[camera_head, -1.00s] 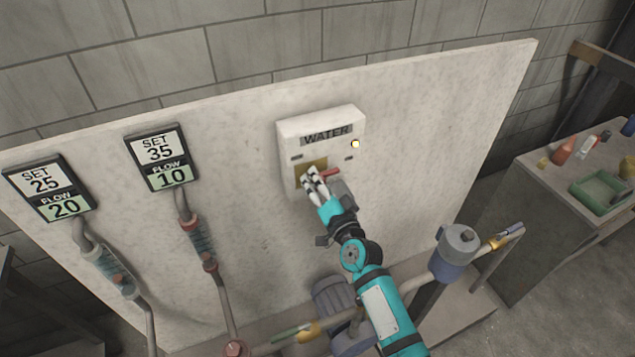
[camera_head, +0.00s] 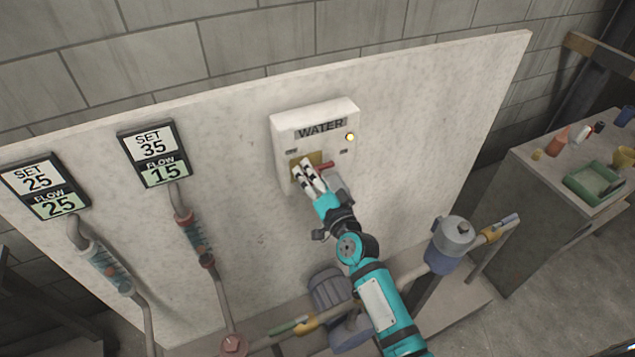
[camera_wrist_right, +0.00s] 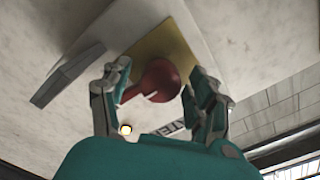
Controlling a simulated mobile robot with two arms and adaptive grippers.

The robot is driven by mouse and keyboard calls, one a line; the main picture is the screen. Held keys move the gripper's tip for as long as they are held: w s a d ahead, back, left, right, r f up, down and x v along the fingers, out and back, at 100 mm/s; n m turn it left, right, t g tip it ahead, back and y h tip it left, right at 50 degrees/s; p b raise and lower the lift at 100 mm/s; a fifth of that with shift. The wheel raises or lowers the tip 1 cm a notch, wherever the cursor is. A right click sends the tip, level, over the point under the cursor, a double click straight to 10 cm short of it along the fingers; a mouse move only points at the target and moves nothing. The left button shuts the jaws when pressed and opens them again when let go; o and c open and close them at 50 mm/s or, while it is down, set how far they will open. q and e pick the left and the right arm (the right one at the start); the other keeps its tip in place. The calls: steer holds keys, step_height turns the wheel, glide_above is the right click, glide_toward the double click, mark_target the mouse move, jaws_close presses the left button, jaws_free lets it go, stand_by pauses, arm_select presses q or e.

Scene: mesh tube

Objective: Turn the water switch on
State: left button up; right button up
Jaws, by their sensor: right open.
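The white water switch box (camera_head: 287,126) is mounted on the upright panel, with the word WATER and a lit yellow lamp (camera_head: 350,137) on its face. The red switch (camera_head: 325,166) sits on the box's yellow plate and is partly hidden by my fingers in the head view. In the right wrist view the red switch (camera_wrist_right: 160,78) shows with its round end and a short arm, between my open fingers. My right gripper (camera_head: 305,172) is at the box, open; in the wrist view its fingers (camera_wrist_right: 157,92) stand on either side of the switch. I cannot tell whether they touch it. My left gripper is not in view.
Two display signs (camera_head: 46,187) (camera_head: 154,153) hang left of the box, reading set 25, flow 25 and set 35, flow 15. Pipes and a blue-grey canister (camera_head: 453,243) run along the panel's foot. A side table (camera_head: 560,195) with a green tray stands at the right.

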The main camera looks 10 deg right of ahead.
steer(key=s+d, duration=0.2)
steer(key=s, duration=0.9)
steer(key=shift+s+d, duration=0.15)
steer(key=shift+s, duration=0.2)
steer(key=s+f+n+g+b, duration=0.1)
steer(key=s+f+n+g, duration=0.3)
steer(key=f, duration=0.8)
steer(key=s+d+f+g+h+b, duration=0.15)
steer(key=s+f, duration=0.35)
steer(key=f, duration=0.8)
steer(key=s+f+n+g, duration=0.25)
steer(key=s+f, duration=0.25)
steer(key=f, duration=0.7)
steer(key=s+d+f+n+g, duration=0.1)
steer(key=s+d+f+g, duration=0.1)
steer(key=s+f, duration=0.4)
steer(key=s+d+f+n+g+h+b, duration=0.1)
steer(key=s+f, duration=0.5)
steer(key=s, duration=0.7)
steer(key=s+d+f+n+g+h, duration=0.1)
steer(key=s+d+f+g, duration=0.3)
steer(key=s, duration=0.5)
step_height(320, 180, down, 2)
steer(key=shift+s+f+n+g, duration=0.2)
steer(key=shift+n+g, duration=0.35)
steer(key=shift+g, duration=0.25)
steer(key=shift+a, duration=0.1)
